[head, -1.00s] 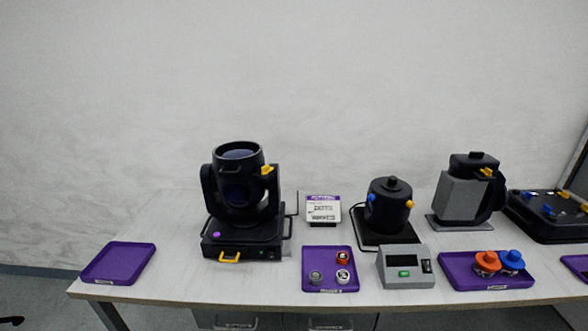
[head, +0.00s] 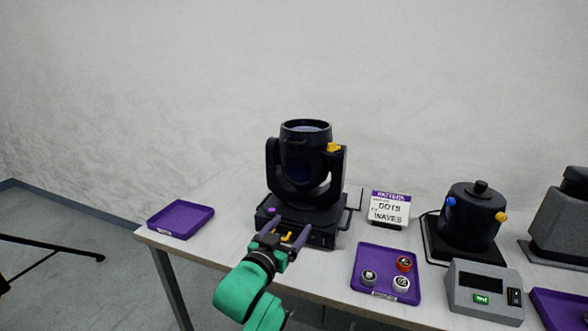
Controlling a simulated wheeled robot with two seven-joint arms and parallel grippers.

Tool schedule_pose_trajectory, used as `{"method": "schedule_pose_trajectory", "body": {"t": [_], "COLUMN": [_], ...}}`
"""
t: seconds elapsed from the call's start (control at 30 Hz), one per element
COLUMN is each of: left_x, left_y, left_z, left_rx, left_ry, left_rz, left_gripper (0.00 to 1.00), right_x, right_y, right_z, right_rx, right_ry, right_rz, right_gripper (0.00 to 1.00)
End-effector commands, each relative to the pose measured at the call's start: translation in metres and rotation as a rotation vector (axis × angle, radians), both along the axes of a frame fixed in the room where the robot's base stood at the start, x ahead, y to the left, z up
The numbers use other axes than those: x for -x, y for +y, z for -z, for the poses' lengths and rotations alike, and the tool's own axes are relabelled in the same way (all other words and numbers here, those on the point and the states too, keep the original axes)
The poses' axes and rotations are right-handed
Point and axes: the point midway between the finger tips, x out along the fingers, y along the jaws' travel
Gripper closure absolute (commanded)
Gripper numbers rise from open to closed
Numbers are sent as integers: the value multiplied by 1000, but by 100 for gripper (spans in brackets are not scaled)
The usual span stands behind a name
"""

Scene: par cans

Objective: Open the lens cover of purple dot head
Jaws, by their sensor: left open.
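The purple dot head is a black moving-head lamp (head: 304,172) standing upright on its base, with a purple dot (head: 271,210) on the base's left front. Its round top opening faces up, and a yellow tab (head: 333,147) sits at the right of the head. My left gripper (head: 287,232) is open and empty, its two purple-grey fingers in front of the base. A yellow piece, likely the base's handle, shows between or just behind the fingers; whether they touch it I cannot tell. My right gripper is not in view.
An empty purple tray (head: 181,219) lies at the left table end. A purple tray (head: 386,262) with three round caps, a sign (head: 389,208), a grey test box (head: 484,291) and a black canister (head: 468,217) stand to the right. Table between left tray and lamp is clear.

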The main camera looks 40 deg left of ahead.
Motion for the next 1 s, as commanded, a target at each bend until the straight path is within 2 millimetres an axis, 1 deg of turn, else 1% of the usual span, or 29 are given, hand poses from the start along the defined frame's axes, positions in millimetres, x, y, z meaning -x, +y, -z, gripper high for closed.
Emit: {"method": "schedule_pose_trajectory", "body": {"t": [0.03,0.07,0.1,0.2,0.27,0.37,0.47,0.7,0.8,0.9,1.0], "left_x": [0,1,5,13,14,3,-16,-74,-93,-105,-111], "left_y": [12,17,23,31,33,37,44,63,70,74,76], "left_z": [-30,-47,-68,-101,-111,-119,-129,-154,-160,-164,-165], "left_rx": [-20,-34,-55,-91,-101,-103,-104,-102,-101,-101,-102], "left_ry": [-120,-190,-275,-414,-449,-455,-454,-452,-450,-449,-448], "left_rz": [-21,-32,-42,-53,-53,-52,-52,-51,-52,-52,-51], "left_gripper": [13,13,13,13,13,13,13,13,13,13,13], "right_x": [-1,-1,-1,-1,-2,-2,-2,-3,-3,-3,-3], "right_y": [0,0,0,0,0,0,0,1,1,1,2], "right_z": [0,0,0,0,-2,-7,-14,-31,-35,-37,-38], "right_rx": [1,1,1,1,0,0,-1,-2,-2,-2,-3], "right_ry": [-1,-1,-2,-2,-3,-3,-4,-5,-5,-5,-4], "right_rz": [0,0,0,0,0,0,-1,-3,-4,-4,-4], "right_gripper": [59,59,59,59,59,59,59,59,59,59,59]}}
